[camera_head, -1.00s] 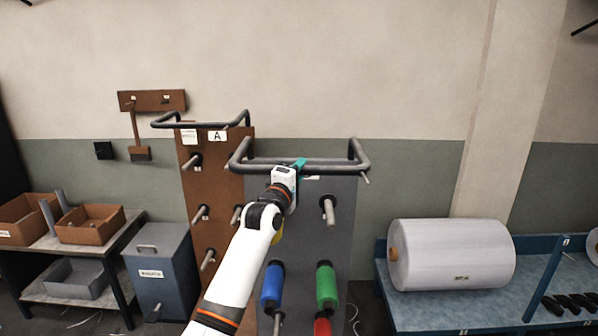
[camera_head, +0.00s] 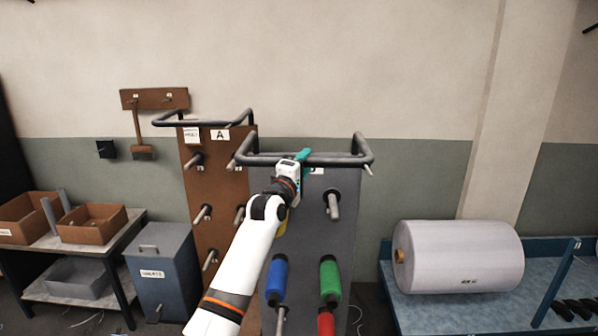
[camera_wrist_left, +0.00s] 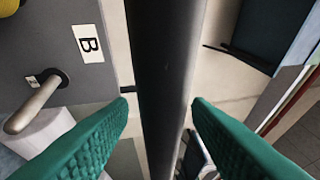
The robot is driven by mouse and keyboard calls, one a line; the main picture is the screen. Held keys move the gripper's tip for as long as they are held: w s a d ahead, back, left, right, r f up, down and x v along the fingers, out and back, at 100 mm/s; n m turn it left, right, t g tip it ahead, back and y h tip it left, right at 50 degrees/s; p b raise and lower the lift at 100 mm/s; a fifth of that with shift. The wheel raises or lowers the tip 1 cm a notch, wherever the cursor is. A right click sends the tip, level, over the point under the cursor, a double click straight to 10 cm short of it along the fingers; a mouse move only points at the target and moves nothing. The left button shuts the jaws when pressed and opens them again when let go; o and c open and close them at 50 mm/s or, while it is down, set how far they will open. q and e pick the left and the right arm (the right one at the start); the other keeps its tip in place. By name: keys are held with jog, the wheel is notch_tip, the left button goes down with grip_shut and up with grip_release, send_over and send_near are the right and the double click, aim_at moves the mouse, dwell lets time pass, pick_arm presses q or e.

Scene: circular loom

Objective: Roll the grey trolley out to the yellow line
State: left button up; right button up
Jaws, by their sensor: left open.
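The grey trolley (camera_head: 312,229) stands upright in the middle of the head view, with a dark bar handle (camera_head: 335,160) around its top. Pegs stick out of its face, and blue (camera_head: 277,279), green (camera_head: 330,281) and red bobbins sit on the lower ones. My left gripper (camera_head: 304,156) is at the handle's front bar. In the left wrist view the bar (camera_wrist_left: 162,80) runs between the open teal fingers (camera_wrist_left: 160,112), with a gap on each side. A "B" label (camera_wrist_left: 88,44) shows on the trolley there. The yellow line and my right gripper are not in view.
A brown trolley (camera_head: 216,151) marked A stands close behind on the left. A grey bin (camera_head: 162,262) and a table with brown boxes (camera_head: 92,224) are farther left. A large white roll (camera_head: 460,257) lies on a blue rack (camera_head: 415,311) at right.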

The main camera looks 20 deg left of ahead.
pick_arm(q)
jog(key=shift+s+f, duration=0.15)
jog(key=shift+s, duration=0.15)
jog(key=b+v, duration=0.4)
jog(key=v, duration=0.7)
jog(key=shift+s, duration=0.35)
dwell(1.1)
